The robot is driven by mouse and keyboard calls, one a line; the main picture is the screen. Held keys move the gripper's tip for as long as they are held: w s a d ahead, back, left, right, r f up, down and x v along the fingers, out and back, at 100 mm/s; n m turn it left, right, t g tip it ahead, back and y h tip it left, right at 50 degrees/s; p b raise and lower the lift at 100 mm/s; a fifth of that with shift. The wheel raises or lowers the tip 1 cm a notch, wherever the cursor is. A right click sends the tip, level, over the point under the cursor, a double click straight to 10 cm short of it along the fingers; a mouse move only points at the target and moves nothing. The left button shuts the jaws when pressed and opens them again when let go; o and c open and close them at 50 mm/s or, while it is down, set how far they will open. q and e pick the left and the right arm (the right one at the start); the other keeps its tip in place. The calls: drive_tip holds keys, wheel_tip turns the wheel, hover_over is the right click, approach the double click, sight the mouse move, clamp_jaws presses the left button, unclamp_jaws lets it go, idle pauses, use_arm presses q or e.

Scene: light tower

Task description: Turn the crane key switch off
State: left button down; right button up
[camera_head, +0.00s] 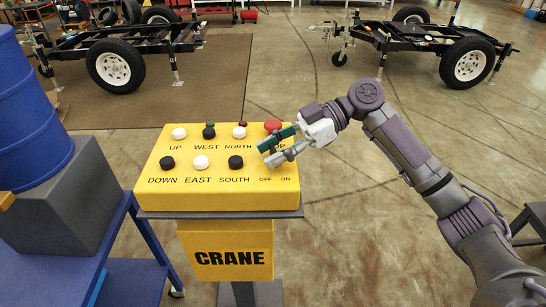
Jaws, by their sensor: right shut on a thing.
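The yellow crane control panel (215,205) stands on a pedestal marked CRANE. It has white, black, green and red buttons and a red stop button (273,126) at its top right. My right gripper (270,151) reaches in from the right over the panel's right side, just above the OFF and ON labels (277,180). It is shut on the key switch there, and its fingers hide the key, so I cannot tell which way the key points. My left gripper is not in view.
A blue table (142,285) with a grey block and a blue barrel (30,120) stands close on the left. Black wheeled trailer frames (122,42) stand at the back. The floor (350,215) right of the panel is mostly clear.

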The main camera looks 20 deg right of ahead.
drive_tip(key=shift+n+g, duration=1.1)
drive_tip(key=shift+g, duration=0.2)
drive_tip(key=shift+h+b, duration=0.3)
drive_tip(key=o, duration=1.2)
drive_tip(key=v, duration=1.2)
drive_tip(key=shift+w+f, duration=0.1)
drive_tip(key=shift+w, duration=0.05)
